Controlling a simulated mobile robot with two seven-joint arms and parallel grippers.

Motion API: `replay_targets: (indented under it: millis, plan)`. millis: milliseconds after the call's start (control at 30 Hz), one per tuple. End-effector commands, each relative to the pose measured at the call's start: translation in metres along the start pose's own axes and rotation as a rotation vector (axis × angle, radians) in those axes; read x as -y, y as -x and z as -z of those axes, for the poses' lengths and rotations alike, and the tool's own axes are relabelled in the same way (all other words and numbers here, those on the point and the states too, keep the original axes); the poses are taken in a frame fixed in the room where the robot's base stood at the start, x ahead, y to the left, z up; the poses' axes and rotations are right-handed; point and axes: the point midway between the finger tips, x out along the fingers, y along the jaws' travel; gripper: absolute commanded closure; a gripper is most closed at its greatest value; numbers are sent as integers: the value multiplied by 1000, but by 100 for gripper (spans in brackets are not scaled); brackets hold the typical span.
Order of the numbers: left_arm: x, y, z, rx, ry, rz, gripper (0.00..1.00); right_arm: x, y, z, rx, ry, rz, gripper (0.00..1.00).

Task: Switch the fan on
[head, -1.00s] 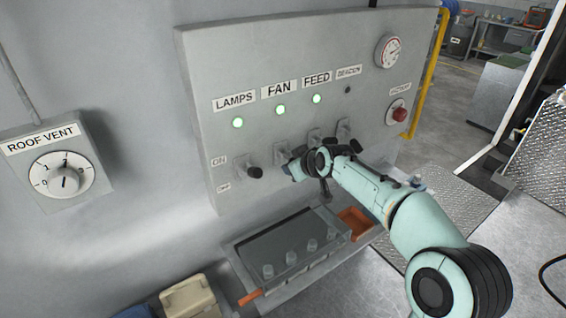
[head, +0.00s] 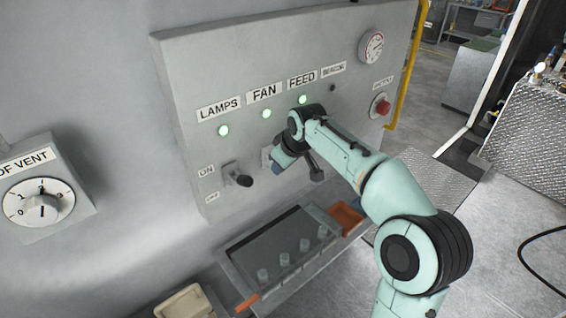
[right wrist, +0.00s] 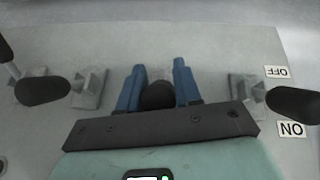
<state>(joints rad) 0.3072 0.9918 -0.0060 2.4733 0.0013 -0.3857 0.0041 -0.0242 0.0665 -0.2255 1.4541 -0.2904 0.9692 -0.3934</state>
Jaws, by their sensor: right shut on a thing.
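The grey panel carries a FAN label (head: 264,94) with a lit green lamp (head: 266,113) beneath it. The fan lever's bracket (head: 266,157) shows partly beside my right gripper (head: 278,168), which covers the rest of that lever in the head view. In the right wrist view my right gripper (right wrist: 158,90) has its blue fingers on either side of the fan lever's black knob (right wrist: 158,96) and is shut on it. The wrist sits above the fingers, which point down and toward the panel. My left gripper is not in view.
The lamps lever (right wrist: 293,102) is close on one side of the gripper, the feed lever (right wrist: 42,90) on the other. LAMPS and FEED lamps are green; the BEACON lamp (head: 332,87) is dark. A tray (head: 290,250) with several pegs juts out below the panel.

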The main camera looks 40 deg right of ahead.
Motion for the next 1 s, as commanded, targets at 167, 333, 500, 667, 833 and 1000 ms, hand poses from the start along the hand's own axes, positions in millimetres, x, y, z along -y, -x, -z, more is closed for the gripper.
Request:
replay_targets:
  millis: [167, 333, 500, 667, 833, 1000]
  plan:
    - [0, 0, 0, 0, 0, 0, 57, 0, 0, 0, 0, 0, -1, 100]
    - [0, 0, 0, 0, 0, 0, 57, 0, 1, 0, 0, 0, -1, 45]
    - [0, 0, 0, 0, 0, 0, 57, 0, 0, 0, 0, -1, -1, 45]
    - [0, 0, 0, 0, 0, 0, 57, 0, 3, 0, -1, 0, -1, 45]
    - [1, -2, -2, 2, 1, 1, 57, 0, 25, 0, -4, -1, -1, 45]
    - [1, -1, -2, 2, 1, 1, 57, -1, 65, 1, -7, -2, -2, 45]
